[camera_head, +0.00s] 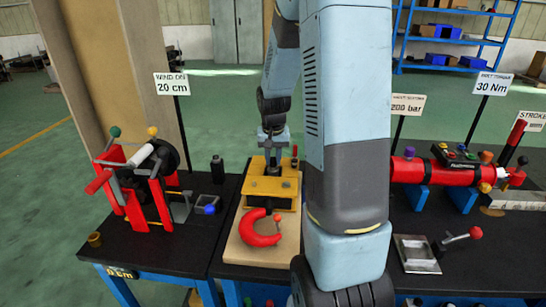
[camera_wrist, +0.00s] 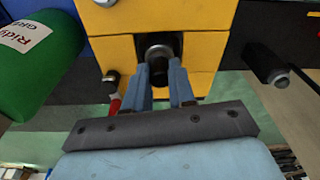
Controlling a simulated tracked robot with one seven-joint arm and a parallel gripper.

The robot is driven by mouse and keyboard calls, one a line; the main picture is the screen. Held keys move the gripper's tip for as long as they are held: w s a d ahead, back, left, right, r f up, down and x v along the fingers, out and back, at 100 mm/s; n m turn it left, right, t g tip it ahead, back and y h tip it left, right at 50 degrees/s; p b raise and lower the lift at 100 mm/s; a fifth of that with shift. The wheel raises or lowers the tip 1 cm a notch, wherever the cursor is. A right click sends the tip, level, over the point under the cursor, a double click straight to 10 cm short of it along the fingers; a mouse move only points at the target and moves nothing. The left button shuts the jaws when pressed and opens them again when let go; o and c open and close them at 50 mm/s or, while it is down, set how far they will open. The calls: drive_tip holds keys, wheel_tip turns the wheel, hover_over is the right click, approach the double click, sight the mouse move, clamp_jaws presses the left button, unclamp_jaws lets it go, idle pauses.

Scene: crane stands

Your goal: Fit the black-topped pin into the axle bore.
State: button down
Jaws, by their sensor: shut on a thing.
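In the head view my gripper (camera_head: 272,150) points down over the yellow block (camera_head: 268,188) on the left-centre bench. In the wrist view the two blue-grey fingers (camera_wrist: 162,84) are shut on a dark, round-ended piece (camera_wrist: 157,69), which I take to be the black-topped pin. A silver ring (camera_wrist: 158,49) shows right behind it, in a dark gap of the yellow block (camera_wrist: 118,58). I cannot tell whether this ring is the axle bore's rim or part of the pin. How deep the pin sits is hidden.
A red shackle-like piece (camera_head: 258,233) lies in front of the yellow block. A red winch stand (camera_head: 140,190) is at left, a red cylinder (camera_head: 440,173) at right. In the wrist view a green cylinder (camera_wrist: 28,55) is at left and a dark rod (camera_wrist: 266,64) at right.

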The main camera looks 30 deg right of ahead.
drive_tip(key=shift+f, duration=0.3)
drive_tip(key=c, duration=0.9)
unclamp_jaws()
drive_tip(key=shift+o, duration=0.2)
drive_tip(key=shift+s+a+r, duration=0.1)
drive_tip(key=shift+s+r, duration=0.05)
drive_tip(key=shift+r, duration=1.1)
drive_tip(key=shift+s+a+r, duration=0.1)
drive_tip(key=shift+s+r, duration=0.05)
drive_tip(key=shift+r, duration=1.1)
drive_tip(key=shift+r, duration=0.1)
wheel_tip(320, 180, up, 13)
drive_tip(key=s, duration=0.1)
drive_tip(key=shift+s+a+r, duration=0.2)
drive_tip(key=shift+a, duration=0.1)
drive_tip(key=shift+a, duration=0.1)
